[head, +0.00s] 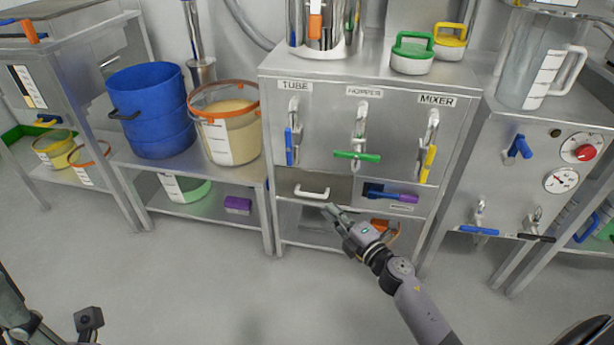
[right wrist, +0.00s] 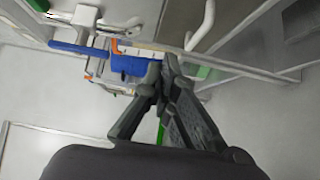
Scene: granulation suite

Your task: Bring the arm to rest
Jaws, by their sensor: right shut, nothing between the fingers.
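My right arm (head: 415,300) reaches in from the lower right of the head view. Dark parts of my own body show at the lower left of the head view, but no left fingers are visible.
The cabinet (head: 272,140) carries blue, green and yellow valve handles; an open slot beside the drawer holds a blue and purple tool (head: 390,195). A blue tub (head: 150,105) and a beige-filled container (head: 225,125) stand on a left bench. The foreground floor (head: 220,300) is clear.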

